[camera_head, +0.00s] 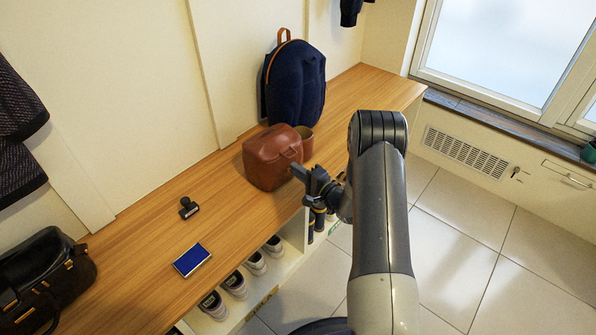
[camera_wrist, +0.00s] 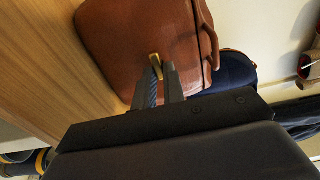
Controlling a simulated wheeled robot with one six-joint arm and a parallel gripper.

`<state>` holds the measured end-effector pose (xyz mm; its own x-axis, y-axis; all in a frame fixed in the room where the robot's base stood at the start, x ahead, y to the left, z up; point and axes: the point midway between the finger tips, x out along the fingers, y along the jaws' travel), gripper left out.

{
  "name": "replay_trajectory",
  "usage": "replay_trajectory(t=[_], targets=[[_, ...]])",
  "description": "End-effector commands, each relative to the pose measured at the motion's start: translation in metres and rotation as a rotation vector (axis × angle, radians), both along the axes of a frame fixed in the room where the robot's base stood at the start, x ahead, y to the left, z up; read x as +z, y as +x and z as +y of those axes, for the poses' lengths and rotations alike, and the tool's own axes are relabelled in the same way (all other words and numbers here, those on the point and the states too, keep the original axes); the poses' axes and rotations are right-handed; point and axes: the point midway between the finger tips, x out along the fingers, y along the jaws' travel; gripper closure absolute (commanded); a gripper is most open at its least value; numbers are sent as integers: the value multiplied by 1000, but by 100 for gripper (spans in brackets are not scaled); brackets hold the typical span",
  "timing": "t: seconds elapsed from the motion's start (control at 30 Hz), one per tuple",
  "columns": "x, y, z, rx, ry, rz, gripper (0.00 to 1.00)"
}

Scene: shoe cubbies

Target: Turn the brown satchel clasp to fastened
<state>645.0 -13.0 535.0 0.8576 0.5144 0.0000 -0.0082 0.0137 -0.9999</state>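The brown satchel (camera_head: 268,160) stands upright on the wooden bench, near its front edge. It fills the top of the wrist view (camera_wrist: 135,35). Its small brass clasp (camera_wrist: 155,62) shows in the wrist view, on the face towards me, and is slightly tilted there. My gripper (camera_wrist: 160,72) reaches this face, with its two fingers close together and the lower end of the clasp between their tips. It appears shut on the clasp. In the head view my gripper (camera_head: 301,172) is at the satchel's right side, and the clasp cannot be made out.
A navy backpack (camera_head: 296,84) stands behind the satchel, and a brown cup-like thing (camera_head: 306,143) sits beside it. A black stamp (camera_head: 188,208), a blue pad (camera_head: 191,260) and a black bag (camera_head: 45,283) are on the bench (camera_head: 140,250). Shoes (camera_head: 235,286) fill cubbies below.

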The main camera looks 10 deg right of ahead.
Motion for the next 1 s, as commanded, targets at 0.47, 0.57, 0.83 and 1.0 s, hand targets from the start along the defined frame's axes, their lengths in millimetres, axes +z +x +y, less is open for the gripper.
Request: replay_trajectory(t=[0.47, 0.57, 0.83, 1.0], targets=[[0, 0, 0, 0, -1, -1, 68], [0, -4, -3, -2, -1, 1, 68], [1, -45, -29, -5, 0, 4, 68], [1, -73, -45, -5, 2, 2, 68]])
